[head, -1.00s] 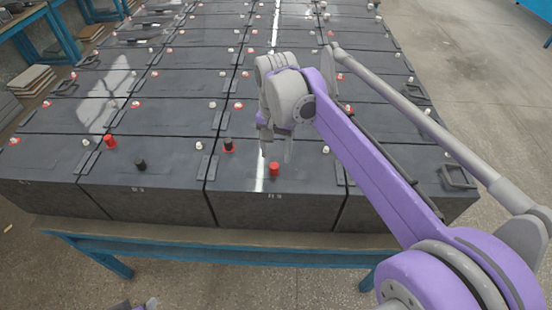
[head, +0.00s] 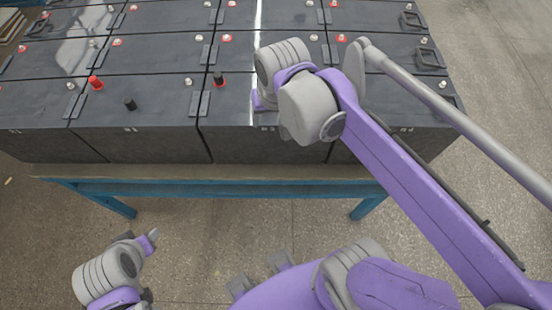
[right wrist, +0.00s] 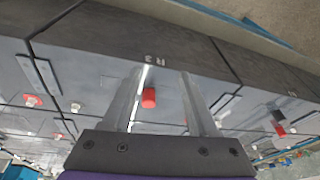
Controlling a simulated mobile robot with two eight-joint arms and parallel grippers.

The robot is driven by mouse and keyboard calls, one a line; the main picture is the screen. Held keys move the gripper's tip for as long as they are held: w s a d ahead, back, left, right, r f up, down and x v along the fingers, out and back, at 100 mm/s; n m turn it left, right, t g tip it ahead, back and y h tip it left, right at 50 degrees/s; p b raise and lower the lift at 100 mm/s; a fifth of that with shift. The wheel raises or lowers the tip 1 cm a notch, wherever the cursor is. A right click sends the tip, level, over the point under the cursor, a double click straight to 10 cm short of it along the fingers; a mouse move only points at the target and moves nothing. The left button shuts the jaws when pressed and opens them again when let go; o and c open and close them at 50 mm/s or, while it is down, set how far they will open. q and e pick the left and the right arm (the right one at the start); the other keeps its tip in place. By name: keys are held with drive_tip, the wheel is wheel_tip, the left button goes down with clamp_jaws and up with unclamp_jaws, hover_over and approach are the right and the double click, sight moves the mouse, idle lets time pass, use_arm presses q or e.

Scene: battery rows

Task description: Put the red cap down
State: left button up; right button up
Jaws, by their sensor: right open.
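A red cap (right wrist: 148,97) stands on the top of a dark battery block (right wrist: 115,70), near its labelled front edge, in the right wrist view. My right gripper (right wrist: 162,80) is open; its two grey fingers lie either side of the cap in that view, with a gap on each side. In the head view my right wrist hides this cap and most of the fingers. A second red cap (head: 95,82) stands on a block further left. My left gripper (head: 151,237) hangs low in front of the table; its jaw opening is unclear.
Rows of battery blocks cover the table (head: 240,172). Black caps (head: 130,103) and (head: 218,79) stand near the front row, and handles (head: 430,60) rise at the right. Open floor (head: 210,245) lies in front.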

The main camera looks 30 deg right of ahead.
drive_tip(key=s+a+f+n+t, duration=0.2)
drive_tip(key=s+f+n, duration=0.2)
drive_tip(key=s+f, duration=0.3)
wheel_tip(320, 180, down, 3)
drive_tip(key=shift+s+a, duration=0.25)
